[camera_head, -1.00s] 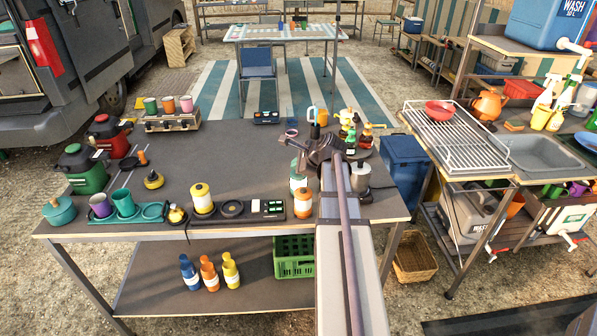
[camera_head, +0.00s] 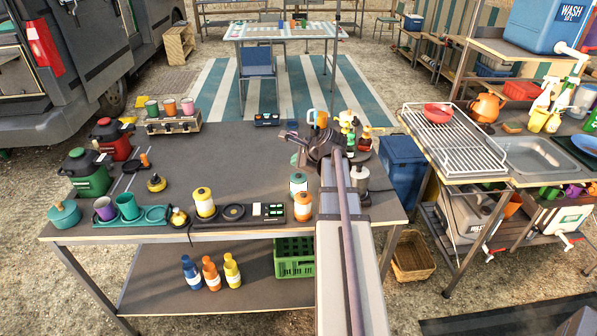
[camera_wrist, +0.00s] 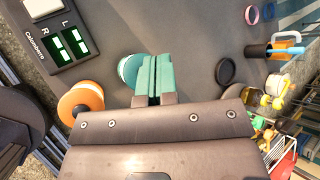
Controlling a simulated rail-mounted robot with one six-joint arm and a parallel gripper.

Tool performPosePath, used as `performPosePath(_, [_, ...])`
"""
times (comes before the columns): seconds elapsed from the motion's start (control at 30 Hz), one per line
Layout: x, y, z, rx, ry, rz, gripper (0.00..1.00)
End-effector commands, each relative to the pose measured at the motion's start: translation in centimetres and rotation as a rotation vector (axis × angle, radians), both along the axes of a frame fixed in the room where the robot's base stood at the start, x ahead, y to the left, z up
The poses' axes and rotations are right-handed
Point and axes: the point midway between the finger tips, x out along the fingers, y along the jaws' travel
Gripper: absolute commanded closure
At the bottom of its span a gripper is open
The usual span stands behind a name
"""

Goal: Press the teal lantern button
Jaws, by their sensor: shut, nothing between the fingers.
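The teal lantern (camera_head: 298,184), pale with a teal top, stands on the table behind the orange lantern (camera_head: 303,207). In the wrist view the teal lantern (camera_wrist: 127,70) shows at the left of my fingers, partly hidden by them. Its button cannot be made out. My gripper (camera_head: 288,136) is above the table, higher in the head picture than the teal lantern. In the wrist view its teal fingers (camera_wrist: 155,78) are closed together and empty. Whether they touch the lantern cannot be told. The orange lantern (camera_wrist: 82,102) lies further left in that view.
A panel with green displays (camera_head: 268,210) is left of the orange lantern. A yellow lantern (camera_head: 204,202) stands further left. A dark ring (camera_wrist: 225,71) lies right of my fingers. The table's middle is clear.

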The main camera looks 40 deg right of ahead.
Motion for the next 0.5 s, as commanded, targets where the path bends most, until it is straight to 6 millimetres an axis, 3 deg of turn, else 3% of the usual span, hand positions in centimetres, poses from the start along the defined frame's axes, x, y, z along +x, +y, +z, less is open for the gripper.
performPosePath(0.03, [0.0,0.0,1.2,0.000,0.000,0.000,1.00])
performPosePath(0.23, [0.0,0.0,3.1,0.000,0.000,0.000,1.00])
performPosePath(0.5, [0.0,0.0,3.3,0.000,0.000,0.000,1.00])
